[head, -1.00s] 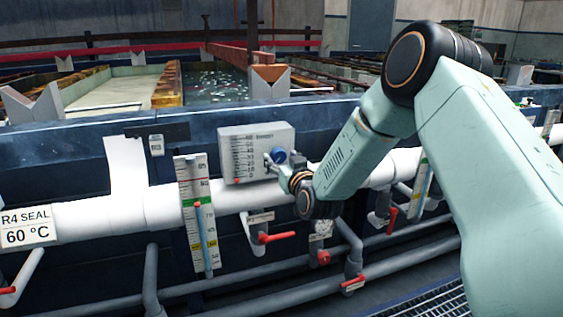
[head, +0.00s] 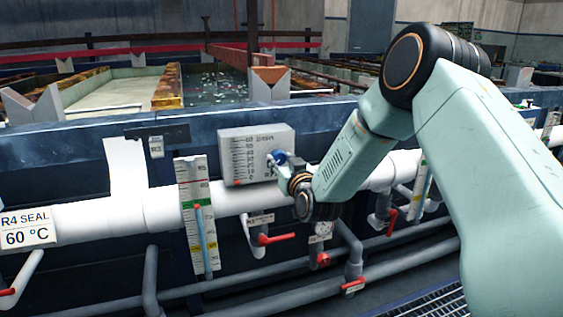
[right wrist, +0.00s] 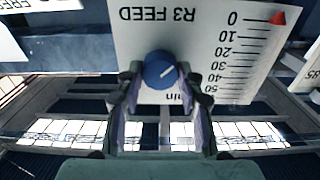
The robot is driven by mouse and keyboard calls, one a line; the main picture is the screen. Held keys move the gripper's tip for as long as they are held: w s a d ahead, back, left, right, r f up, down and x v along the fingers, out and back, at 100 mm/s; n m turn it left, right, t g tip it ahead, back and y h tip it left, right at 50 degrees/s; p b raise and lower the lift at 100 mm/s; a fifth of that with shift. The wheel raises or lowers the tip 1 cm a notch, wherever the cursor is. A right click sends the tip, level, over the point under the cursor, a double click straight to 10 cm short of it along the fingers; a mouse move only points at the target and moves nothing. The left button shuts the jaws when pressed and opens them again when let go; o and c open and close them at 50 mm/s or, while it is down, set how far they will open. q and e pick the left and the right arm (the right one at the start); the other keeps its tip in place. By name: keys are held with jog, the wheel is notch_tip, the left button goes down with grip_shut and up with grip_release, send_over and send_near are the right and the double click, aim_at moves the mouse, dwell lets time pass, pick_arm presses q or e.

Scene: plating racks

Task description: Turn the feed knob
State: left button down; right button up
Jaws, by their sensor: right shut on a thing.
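The feed knob is a round blue knob (head: 279,157) with a white pointer line, on the right part of a pale scale box (head: 240,143). In the right wrist view the blue knob (right wrist: 160,70) sits between my fingertips, and the panel (right wrist: 205,30) reads "R3 FEED" upside down. A red marker (right wrist: 279,18) stands at the 0 end of the scale. My right gripper (head: 280,163) is at the knob, and its two fingers (right wrist: 158,82) close on the knob's sides. My left gripper is not in view.
A white pipe (head: 100,212) runs below the box. A tall gauge strip (head: 196,190) stands to the left. Red-handled valves (head: 277,239) and grey pipes lie below. Tanks with a blue rim (head: 70,142) are behind.

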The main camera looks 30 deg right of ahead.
jog(key=m, duration=0.5)
jog(key=shift+b, duration=0.3)
jog(key=m+b, duration=0.1)
jog(key=m, duration=0.4)
jog(key=shift+m, duration=0.4)
jog(key=shift+m+b, duration=0.3)
jog(key=shift+b, duration=0.05)
jog(key=o, duration=1.2)
jog(key=v, duration=1.2)
